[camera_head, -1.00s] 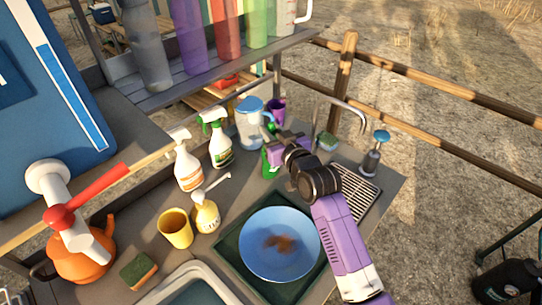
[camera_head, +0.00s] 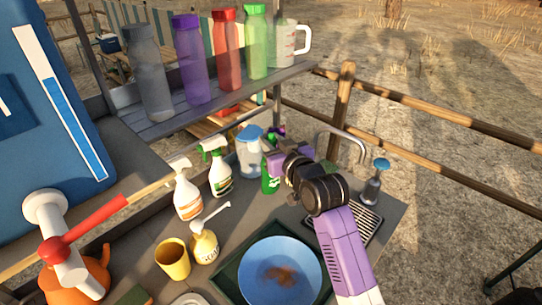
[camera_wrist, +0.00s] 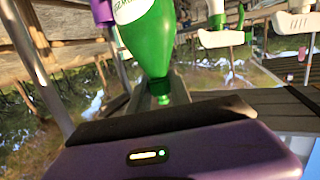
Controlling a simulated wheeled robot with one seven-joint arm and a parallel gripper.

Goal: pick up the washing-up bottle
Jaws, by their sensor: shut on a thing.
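The washing-up bottle is green with a white label (camera_head: 269,178); it stands out below my gripper in the head view. My gripper (camera_head: 274,157) is shut on it near its top. In the wrist view the green bottle (camera_wrist: 155,42) appears upside down, its green cap end close to the dark jaws (camera_wrist: 165,85). Part of the bottle's upper end is hidden by the gripper in the head view. Whether its base clears the counter is hard to tell.
A blue-lidded jug (camera_head: 250,155) stands close behind the bottle. Two spray bottles, one white (camera_head: 187,195) and one green-topped (camera_head: 218,170), stand to the left.

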